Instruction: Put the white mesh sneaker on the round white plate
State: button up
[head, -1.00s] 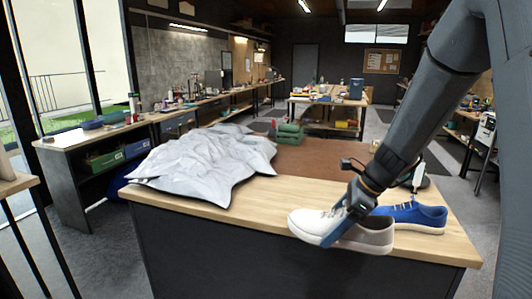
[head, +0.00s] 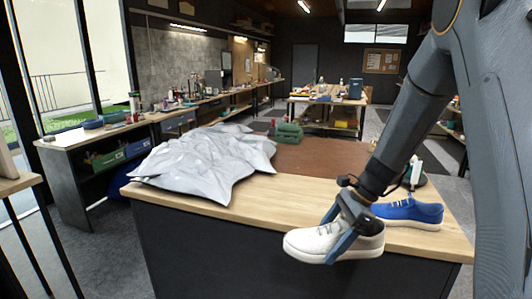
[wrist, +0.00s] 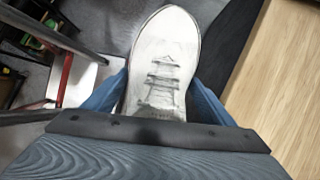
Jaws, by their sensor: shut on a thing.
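The white mesh sneaker (head: 308,241) is held in my gripper (head: 334,238) at the front edge of the wooden table, toe to the left. In the wrist view the sneaker (wrist: 165,50) lies between the blue fingers, with its toe pointing away from my wrist and its laces facing me. My gripper (wrist: 158,100) is shut on it. The sneaker appears off the table, past its edge and over the floor. I cannot make out a round white plate in either view.
A blue sneaker (head: 412,214) stands on the table (head: 285,196) just behind my gripper. A green object (head: 288,132) sits at the back. A red-legged piece of furniture (wrist: 64,78) shows at left in the wrist view.

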jog(key=s+d+f+n+g+h+b, duration=0.1)
jog(key=f+n+g+h, duration=0.1)
jog(key=f+n, duration=0.6)
jog(key=s+d+f+n+g+h+b, duration=0.1)
jog(key=s+f+n+g+h, duration=0.1)
jog(key=f+n, duration=0.7)
jog(key=shift+f+g+h, duration=0.8)
jog(key=shift+f+h, duration=0.15)
jog(key=shift+h, duration=0.05)
jog(key=shift+d, duration=0.1)
